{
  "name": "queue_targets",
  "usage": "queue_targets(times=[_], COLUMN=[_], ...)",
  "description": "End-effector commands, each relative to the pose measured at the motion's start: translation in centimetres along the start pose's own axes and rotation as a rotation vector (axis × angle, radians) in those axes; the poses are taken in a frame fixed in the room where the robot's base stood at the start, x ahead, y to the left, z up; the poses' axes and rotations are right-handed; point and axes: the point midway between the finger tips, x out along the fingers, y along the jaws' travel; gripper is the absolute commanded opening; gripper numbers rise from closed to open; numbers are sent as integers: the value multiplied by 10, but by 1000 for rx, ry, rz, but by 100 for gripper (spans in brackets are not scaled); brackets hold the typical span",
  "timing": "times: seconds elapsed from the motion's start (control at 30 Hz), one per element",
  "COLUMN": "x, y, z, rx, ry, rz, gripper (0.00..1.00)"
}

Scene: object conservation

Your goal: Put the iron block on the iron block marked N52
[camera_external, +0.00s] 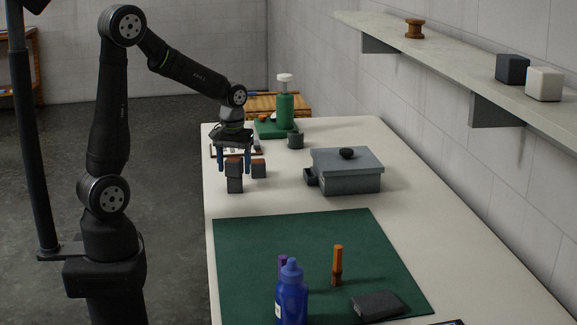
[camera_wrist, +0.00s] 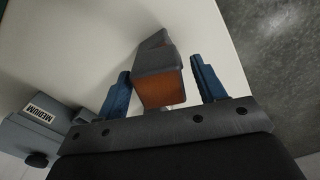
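My gripper (camera_external: 234,168) points down with its blue fingers spread; they also show in the wrist view (camera_wrist: 162,82). Between them is a dark grey block with an orange-brown top (camera_external: 234,164), with gaps visible on both sides in the wrist view (camera_wrist: 160,90). In the external view a dark block (camera_external: 235,184) shows directly below it, and the two appear stacked and upright. Another dark block with an orange-brown top (camera_external: 259,170) stands just right of the gripper. No N52 mark is readable on any block, so I cannot tell which is marked.
A grey lidded box (camera_external: 350,180) with a dark knob stands right of the blocks, labelled MEDIUM in the wrist view (camera_wrist: 42,113). A green mat (camera_external: 300,240) with bottles lies in front.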

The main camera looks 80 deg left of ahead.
Motion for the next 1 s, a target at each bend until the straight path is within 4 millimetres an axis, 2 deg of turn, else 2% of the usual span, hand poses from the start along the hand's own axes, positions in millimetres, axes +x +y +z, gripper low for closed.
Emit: queue_targets(times=[0.2,0.33,0.7,0.83,1.0], x=[-2,-13,-90,-110,-122], y=[0,0,0,0,0], z=[0,-1,0,0,0], rx=[0,0,0,0,0], ry=[0,3,3,2,0], rz=[0,2,2,2,0], gripper=[63,63,63,63,63])
